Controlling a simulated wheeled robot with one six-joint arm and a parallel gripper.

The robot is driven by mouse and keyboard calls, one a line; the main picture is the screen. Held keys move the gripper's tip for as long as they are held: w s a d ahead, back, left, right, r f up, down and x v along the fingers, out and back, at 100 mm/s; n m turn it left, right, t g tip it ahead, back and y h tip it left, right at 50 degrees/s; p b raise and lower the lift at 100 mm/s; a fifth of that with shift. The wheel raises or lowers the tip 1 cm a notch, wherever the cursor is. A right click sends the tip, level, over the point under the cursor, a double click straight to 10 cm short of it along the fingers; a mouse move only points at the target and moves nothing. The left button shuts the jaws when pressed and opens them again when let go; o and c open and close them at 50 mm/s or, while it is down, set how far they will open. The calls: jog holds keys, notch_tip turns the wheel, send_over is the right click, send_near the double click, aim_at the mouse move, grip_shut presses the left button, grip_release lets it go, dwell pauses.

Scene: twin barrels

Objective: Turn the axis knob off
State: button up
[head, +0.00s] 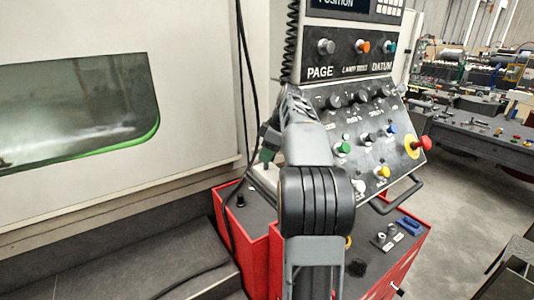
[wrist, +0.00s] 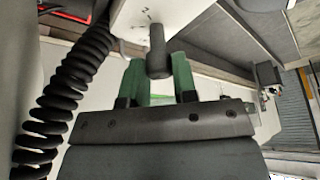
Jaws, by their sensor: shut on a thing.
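In the wrist view, the axis knob (wrist: 157,48) is a dark round-ended cylinder on a white box face (wrist: 190,12), with a small mark printed beside it. My gripper (wrist: 158,66) has green fingers, one on each side of the knob, and is shut on it. In the head view, my gripper (head: 268,152) is partly seen at the left edge of the control panel (head: 362,130). The knob's setting cannot be read.
The panel carries several knobs and buttons, with a red stop button (head: 424,143) at right. A coiled black cable (wrist: 62,110) hangs close at left in the wrist view. A red cabinet (head: 262,236) stands below the panel. Open floor lies at right.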

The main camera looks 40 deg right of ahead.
jog(key=o, duration=0.9)
jog(key=v, duration=1.2)
jog(key=shift+s, duration=0.1)
jog(key=shift+a, duration=0.1)
